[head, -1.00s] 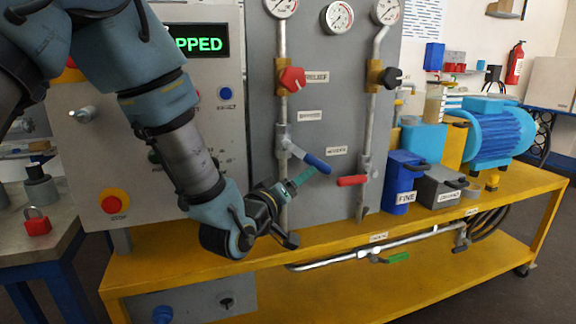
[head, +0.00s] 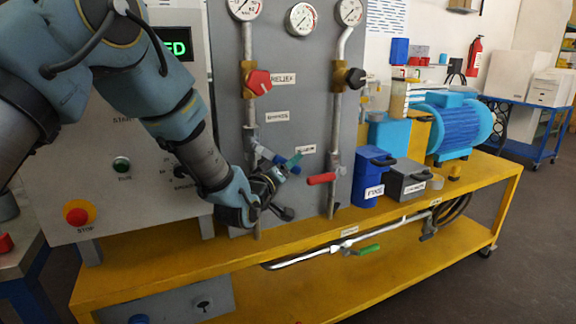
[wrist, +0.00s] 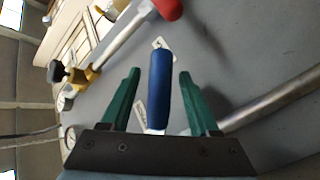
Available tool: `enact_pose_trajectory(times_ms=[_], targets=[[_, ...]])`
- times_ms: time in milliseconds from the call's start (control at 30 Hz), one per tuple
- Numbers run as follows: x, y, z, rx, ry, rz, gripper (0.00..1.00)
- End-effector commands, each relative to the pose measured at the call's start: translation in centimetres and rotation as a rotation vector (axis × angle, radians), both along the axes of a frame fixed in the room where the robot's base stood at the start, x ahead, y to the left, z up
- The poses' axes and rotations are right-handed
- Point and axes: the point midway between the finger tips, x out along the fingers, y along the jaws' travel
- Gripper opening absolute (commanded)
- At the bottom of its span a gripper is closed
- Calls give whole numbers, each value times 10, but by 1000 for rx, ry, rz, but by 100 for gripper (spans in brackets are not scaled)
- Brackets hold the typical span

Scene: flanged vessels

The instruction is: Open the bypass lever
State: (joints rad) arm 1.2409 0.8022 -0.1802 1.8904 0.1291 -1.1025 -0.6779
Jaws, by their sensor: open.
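A blue-handled lever (head: 264,152) sits on the left pipe of the grey panel, sloping down to the right. A label that appears to read BYPASS (head: 277,116) is above it. My gripper (head: 293,160) is at the lever's free end in the head view and partly covers it. In the wrist view, the blue handle (wrist: 160,88) stands between the two green fingers of my open gripper (wrist: 158,80). Gaps show on both sides of the handle, so the fingers do not grip it.
A red lever (head: 321,178) is close by on the right pipe. A red knob (head: 257,82) and a black knob (head: 355,78) are higher up. A green lever (head: 368,249) is on the low pipe. The yellow bench (head: 400,212) runs below. Blue and grey boxes stand to the right.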

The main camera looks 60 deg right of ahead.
Motion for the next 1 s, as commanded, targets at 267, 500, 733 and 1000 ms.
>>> enact_pose_trajectory(times_ms=[267, 500, 733, 1000], targets=[[0, 0, 0, 0, 0, 0, 37], [0, 0, 0, 0, 0, 0, 10], [0, 0, 0, 0, 0, 0, 0], [0, 1, 0, 0, 0, 0, 0]])
